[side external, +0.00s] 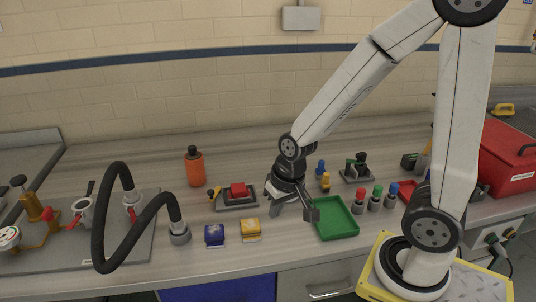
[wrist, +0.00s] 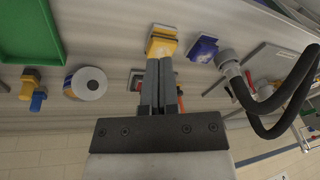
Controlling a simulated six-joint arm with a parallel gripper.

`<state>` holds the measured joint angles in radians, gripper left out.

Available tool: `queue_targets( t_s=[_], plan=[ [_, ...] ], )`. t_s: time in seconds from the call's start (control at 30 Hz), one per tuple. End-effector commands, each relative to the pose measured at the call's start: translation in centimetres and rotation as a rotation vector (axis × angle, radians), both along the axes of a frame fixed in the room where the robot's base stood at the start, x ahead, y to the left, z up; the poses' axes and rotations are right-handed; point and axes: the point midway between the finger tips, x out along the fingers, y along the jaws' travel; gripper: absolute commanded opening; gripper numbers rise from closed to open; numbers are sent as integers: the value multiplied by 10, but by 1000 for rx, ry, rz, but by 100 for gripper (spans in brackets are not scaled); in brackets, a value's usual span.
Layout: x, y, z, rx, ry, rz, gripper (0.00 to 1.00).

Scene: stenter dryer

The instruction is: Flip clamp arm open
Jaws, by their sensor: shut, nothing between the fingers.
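A small fixture with a grey base plate (side external: 237,206), a red block (side external: 238,189) and a yellow-and-black lever-like part (side external: 215,194) sits left of my gripper. It may be the clamp, but its arm position is too small to tell. My gripper (side external: 311,213) points down above the bench, apart from both fixtures. In the wrist view my gripper's fingers (wrist: 158,65) are together and empty. They partly cover the red-block fixture (wrist: 136,80) behind them.
A green tray (side external: 335,219) lies right of the gripper. Yellow (side external: 250,230) and blue (side external: 214,235) packets lie at the front. An orange bottle (side external: 195,168) stands behind the red-block fixture. A black hose (side external: 100,215) loops at left; a red box (side external: 510,155) stands at right.

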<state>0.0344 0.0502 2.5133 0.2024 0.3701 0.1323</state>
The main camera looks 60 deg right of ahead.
Motion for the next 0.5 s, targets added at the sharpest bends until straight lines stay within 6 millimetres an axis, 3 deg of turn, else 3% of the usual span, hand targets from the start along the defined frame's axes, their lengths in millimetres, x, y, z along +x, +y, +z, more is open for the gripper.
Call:
queue_targets(
  t_s=[0.2, 0.4, 0.5],
  plan=[
    [-10, -2, 3, -116, -22, 273, 0],
    [-13, -3, 3, -144, -26, 338, 0],
    [-12, -3, 3, -144, -26, 337, 32]
  ],
)
